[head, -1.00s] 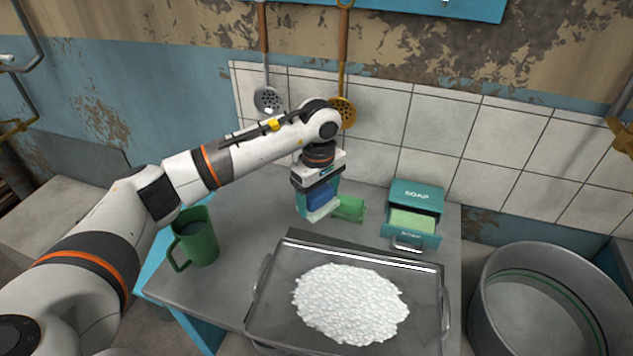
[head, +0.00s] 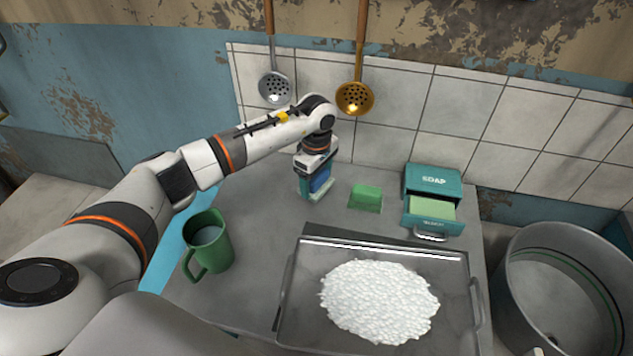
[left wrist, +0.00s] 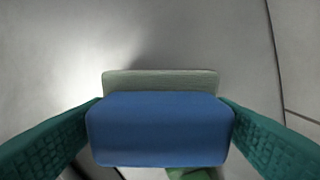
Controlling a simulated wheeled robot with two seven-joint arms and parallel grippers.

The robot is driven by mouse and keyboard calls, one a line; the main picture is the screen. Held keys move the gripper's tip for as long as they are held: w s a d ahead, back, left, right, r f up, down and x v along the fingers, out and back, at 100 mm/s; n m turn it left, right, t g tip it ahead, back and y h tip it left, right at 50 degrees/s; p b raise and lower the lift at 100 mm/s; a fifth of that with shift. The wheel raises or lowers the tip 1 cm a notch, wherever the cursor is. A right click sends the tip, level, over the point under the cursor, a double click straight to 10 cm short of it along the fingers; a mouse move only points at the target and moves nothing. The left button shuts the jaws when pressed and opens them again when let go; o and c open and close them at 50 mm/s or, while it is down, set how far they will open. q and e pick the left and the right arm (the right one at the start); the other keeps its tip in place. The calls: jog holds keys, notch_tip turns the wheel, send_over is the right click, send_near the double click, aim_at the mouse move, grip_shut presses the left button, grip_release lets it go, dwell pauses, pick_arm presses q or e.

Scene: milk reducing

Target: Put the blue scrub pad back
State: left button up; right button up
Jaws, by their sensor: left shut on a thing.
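My left gripper (head: 317,190) is shut on the blue scrub pad (head: 320,180), above the back of the grey counter. In the left wrist view, the blue pad (left wrist: 160,130) fills the gap between the two green fingers, and a pale grey-green layer (left wrist: 160,80) shows along its far edge. Whether the pad touches the counter or wall, I cannot tell. My right gripper is not in view.
A teal soap box (head: 433,180) with an open drawer stands at the back right. A tray (head: 290,290) with a white heap is in front, a green mug (head: 208,248) at left. Two skimmers (head: 355,98) hang behind. A metal tub (head: 510,270) is at right.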

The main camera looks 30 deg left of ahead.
pick_arm(q)
notch_tip(320, 180, down, 2)
jog(key=shift+f, duration=0.3)
jog(key=o, duration=0.9)
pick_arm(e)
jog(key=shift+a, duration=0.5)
pick_arm(q)
jog(key=shift+r, duration=0.1)
